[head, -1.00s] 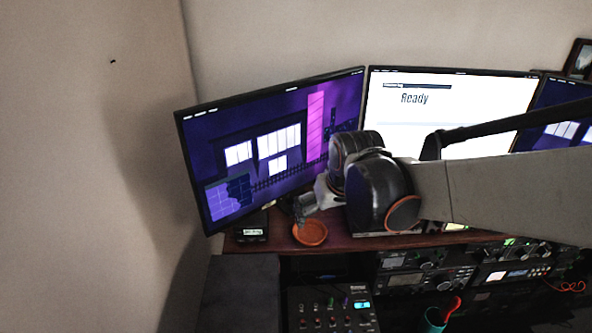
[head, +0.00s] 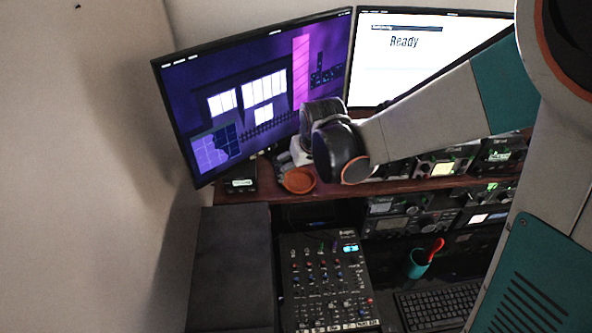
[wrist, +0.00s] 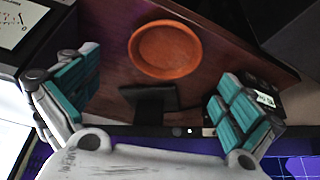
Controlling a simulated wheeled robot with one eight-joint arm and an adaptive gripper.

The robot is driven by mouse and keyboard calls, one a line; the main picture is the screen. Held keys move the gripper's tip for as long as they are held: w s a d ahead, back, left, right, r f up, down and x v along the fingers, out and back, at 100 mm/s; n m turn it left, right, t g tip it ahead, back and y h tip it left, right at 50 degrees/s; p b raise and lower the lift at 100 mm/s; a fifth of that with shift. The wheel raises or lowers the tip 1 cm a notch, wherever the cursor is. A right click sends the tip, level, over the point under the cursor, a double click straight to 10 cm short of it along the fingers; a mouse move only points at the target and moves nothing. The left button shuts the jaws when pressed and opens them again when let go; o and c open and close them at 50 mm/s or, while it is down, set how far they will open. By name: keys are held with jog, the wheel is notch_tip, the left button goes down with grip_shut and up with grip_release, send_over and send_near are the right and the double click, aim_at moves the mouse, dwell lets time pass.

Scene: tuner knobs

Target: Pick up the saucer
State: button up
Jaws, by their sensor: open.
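The saucer (head: 299,181) is a round orange dish lying on the dark wooden shelf, in front of the left monitor. It also shows in the wrist view (wrist: 165,49), whole and lying flat, ahead of and between my fingers. My gripper (wrist: 152,97) is open and empty, with its teal-padded fingers spread wide apart. Neither finger touches the saucer in the wrist view. In the head view my gripper (head: 285,160) is small and dark beside the saucer, partly hidden behind my wrist.
The left monitor (head: 255,95) and a second monitor (head: 415,60) stand behind the shelf (head: 330,188). A small black device (head: 241,180) sits left of the saucer. Below are a mixer (head: 325,280), a dark box (head: 232,265), a teal cup (head: 418,263) and a keyboard (head: 435,308).

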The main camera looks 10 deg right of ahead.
aim_at(299, 181)
jog(key=x, duration=0.3)
jog(key=shift+s+a+f, duration=0.15)
jog(key=shift+s+f, duration=0.1)
jog(key=shift+f, duration=0.15)
jog(key=shift+w+f, duration=0.2)
jog(key=shift+f, duration=0.35)
jog(key=c, duration=1.3)
